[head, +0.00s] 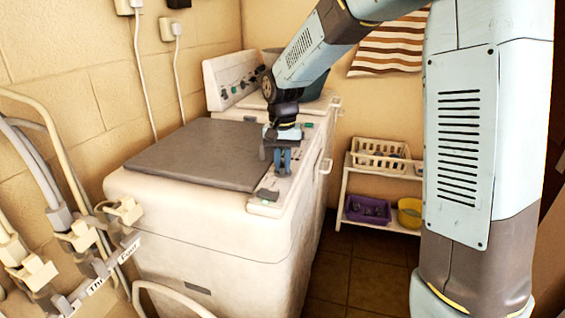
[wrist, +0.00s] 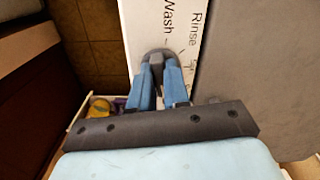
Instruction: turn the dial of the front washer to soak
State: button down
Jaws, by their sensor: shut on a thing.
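The front washer (head: 200,225) is a white machine with a grey lid (head: 195,155) and a narrow control strip along its right edge. My gripper (head: 283,168) points down over that strip. In the wrist view my gripper's blue fingers (wrist: 158,77) are closed on the raised grip of a round dark dial (wrist: 152,55), one finger on each side. The words "Wash" and "Rinse" show on the white strip (wrist: 177,12) beside the dial. No "Soak" label can be read, and the fingers hide part of the dial and strip. I cannot tell which mark the dial points at.
Another machine with an upright control panel (head: 232,75) stands behind. A white shelf (head: 345,190) holds a white basket (head: 380,155), a purple bin (head: 367,210) and a yellow bowl (head: 410,213). Hoses and taps (head: 75,235) crowd the left front. Tiled floor (head: 350,270) is clear right of the washer.

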jog(key=shift+n, duration=0.3)
jog(key=n, duration=0.3)
jog(key=shift+d, duration=0.1)
jog(key=shift+d+n, duration=0.1)
jog(key=shift+n, duration=1.9)
jog(key=c, duration=1.1)
grip_release()
notch_tip(320, 180, up, 14)
jog(key=shift+f, duration=0.15)
